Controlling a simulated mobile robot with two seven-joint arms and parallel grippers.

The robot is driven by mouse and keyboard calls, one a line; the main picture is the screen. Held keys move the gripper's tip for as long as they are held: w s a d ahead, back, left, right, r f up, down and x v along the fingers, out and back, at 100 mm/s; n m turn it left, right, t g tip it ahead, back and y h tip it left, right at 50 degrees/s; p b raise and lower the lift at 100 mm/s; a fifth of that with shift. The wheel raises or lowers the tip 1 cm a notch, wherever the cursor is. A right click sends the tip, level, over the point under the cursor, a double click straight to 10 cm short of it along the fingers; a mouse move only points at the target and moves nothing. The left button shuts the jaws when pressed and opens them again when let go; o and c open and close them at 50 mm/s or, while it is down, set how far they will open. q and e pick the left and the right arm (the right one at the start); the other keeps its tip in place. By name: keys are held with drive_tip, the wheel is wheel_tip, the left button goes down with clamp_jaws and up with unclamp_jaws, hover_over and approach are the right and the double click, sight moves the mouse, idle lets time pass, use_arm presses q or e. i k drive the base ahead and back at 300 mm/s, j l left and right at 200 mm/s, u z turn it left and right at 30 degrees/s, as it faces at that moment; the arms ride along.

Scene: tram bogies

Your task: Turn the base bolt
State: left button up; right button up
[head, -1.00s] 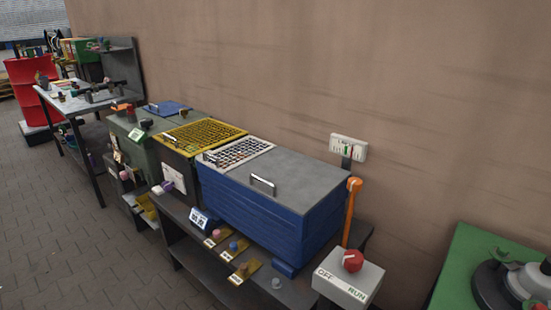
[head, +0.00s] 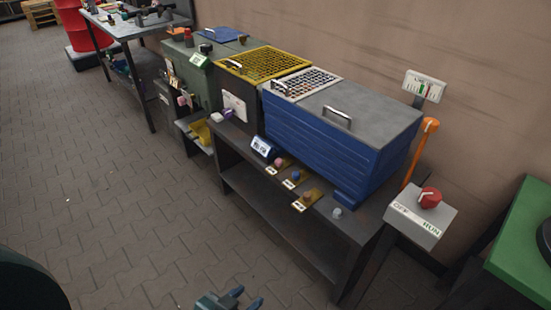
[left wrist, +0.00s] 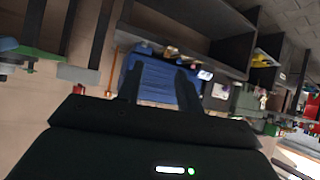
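I cannot pick out a base bolt in either view. A dark round part (head: 545,238), cut off by the right edge of the head view, sits on a green-topped table (head: 522,245). My left gripper (head: 249,297) shows at the bottom edge of the head view, over the floor in front of the dark bench. In the left wrist view my left gripper (left wrist: 160,72) has its two fingers apart with nothing between them. The blue box (left wrist: 155,80) shows behind the fingers there. My right gripper is not in view.
The dark bench (head: 255,195) carries a blue box (head: 330,135) with a grey lid and small coloured knobs along its front. A grey OFF/RUN switch box (head: 418,215) with a red knob stands at its right end, beside an orange lever (head: 422,150). The paved floor (head: 110,210) is clear.

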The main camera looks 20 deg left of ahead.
sight(336, 214)
drive_tip(key=k+j, duration=0.1)
drive_tip(key=j, duration=0.45)
drive_tip(key=k+j, duration=0.1)
drive_tip(key=j, duration=0.5)
drive_tip(key=j+z, duration=0.1)
drive_tip(key=j, duration=0.45)
drive_tip(key=k, duration=0.05)
